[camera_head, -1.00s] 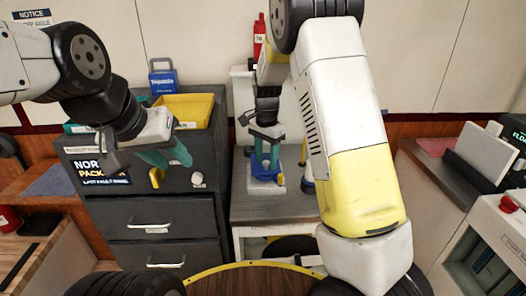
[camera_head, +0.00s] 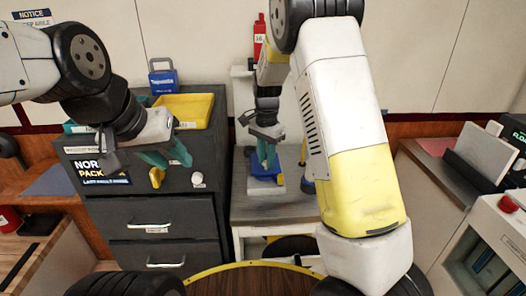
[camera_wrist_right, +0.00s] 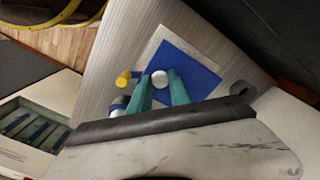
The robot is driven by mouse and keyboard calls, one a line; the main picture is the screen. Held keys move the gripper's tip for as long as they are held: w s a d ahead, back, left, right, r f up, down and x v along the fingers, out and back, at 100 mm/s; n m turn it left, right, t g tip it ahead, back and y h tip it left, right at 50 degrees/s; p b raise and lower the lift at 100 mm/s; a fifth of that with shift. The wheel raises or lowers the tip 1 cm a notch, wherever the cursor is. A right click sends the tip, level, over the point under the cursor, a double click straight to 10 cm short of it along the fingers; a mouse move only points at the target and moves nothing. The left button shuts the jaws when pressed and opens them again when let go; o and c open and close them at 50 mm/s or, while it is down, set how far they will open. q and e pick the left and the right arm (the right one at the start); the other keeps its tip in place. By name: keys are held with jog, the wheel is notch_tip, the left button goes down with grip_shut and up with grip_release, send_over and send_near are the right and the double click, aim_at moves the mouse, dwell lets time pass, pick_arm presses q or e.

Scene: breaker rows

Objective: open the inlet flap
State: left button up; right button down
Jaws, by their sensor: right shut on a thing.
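A blue square panel (camera_wrist_right: 195,62), which looks like the inlet flap, lies on a pale base on the small grey table. It also shows in the head view (camera_head: 264,180). A white round knob (camera_wrist_right: 160,79) stands on it. My right gripper (camera_head: 265,165) points down over the panel, its teal fingers shut on the white knob in the wrist view. The panel looks flat and down. My left gripper (camera_head: 168,158) is open and empty in front of the dark cabinet, with its teal fingers apart.
A yellow knob (camera_wrist_right: 123,79) on a blue-ended stem stands beside the panel. The dark drawer cabinet (camera_head: 160,215) stands left of the small table, with a yellow tray (camera_head: 185,109) on top. A grey machine (camera_head: 495,240) stands at the right.

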jog(key=shift+w+r, duration=0.1)
dwell(0.7)
jog(key=shift+w+r+g, duration=0.65)
jog(key=shift+w+g, duration=0.15)
jog(key=shift+g, duration=0.1)
jog(key=w+r, duration=0.1)
jog(key=w+r+g, duration=0.1)
jog(key=shift+w, duration=0.35)
jog(key=shift+w+r, duration=0.2)
jog(key=shift+w, duration=0.45)
jog(key=shift+w+r, duration=0.2)
jog(key=shift+w, duration=0.45)
jog(key=shift+a, duration=0.15)
jog(key=c, duration=1.2)
grip_release()
jog(key=shift+w+f, duration=0.1)
